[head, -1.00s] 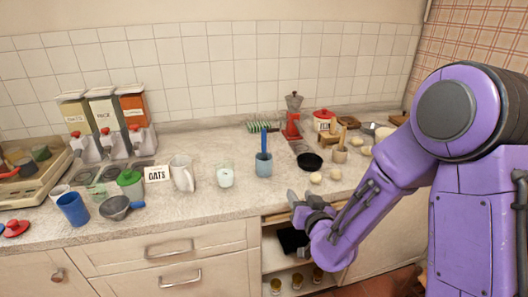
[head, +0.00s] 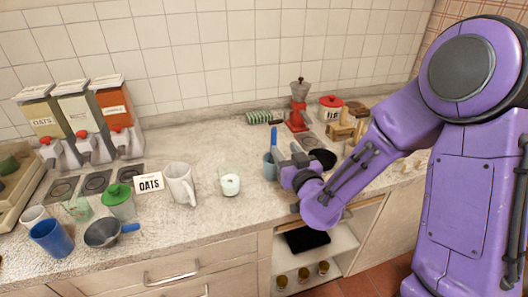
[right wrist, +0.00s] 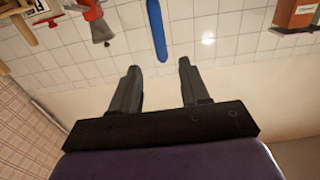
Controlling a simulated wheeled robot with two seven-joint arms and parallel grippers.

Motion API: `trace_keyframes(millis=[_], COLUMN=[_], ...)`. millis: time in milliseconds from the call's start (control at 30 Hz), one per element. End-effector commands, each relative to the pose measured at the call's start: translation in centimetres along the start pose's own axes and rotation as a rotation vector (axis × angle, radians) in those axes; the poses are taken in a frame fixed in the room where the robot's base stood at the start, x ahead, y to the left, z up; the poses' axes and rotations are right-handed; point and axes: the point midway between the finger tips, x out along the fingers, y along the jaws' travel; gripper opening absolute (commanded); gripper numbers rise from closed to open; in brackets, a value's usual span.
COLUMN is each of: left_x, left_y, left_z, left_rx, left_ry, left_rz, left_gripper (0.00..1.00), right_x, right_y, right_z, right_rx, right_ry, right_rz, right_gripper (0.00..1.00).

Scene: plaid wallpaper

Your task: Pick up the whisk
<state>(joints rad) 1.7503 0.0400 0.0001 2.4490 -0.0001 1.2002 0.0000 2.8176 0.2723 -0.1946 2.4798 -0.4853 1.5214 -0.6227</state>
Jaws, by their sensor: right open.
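The whisk shows only as a blue handle (head: 273,138) standing upright out of a blue cup (head: 270,167) on the counter. Its lower part is hidden in the cup. My right gripper (head: 285,151) is just right of the cup in the head view, above the counter's front part. In the right wrist view my right gripper (right wrist: 159,67) is open and empty. The blue handle (right wrist: 157,30) lies beyond its fingertips, lined up with the gap between them, apart from both. My left gripper is not in view.
A glass with white contents (head: 229,184) and a pitcher (head: 180,183) stand left of the cup. A dark pan (head: 323,158) and a red grinder (head: 299,106) are to the right and behind. An open cabinet (head: 315,255) lies below the counter.

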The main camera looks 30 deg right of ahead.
Motion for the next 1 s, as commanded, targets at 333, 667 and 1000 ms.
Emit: trace_keyframes(millis=[333,667,1000], left_x=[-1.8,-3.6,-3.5], left_y=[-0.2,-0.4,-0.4], left_z=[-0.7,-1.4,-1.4], left_rx=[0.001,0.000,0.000], left_ry=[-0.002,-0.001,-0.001], left_rz=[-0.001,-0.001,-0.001], left_gripper=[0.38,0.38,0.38], right_x=[5.3,10.1,10.1], right_y=[0.1,-0.4,-0.4], right_z=[-0.2,0.2,0.3], right_rx=[0.001,0.000,0.000], right_ry=[-0.001,-0.001,-0.001], right_rz=[0.004,0.001,0.000], right_gripper=[0.45,0.45,0.00])
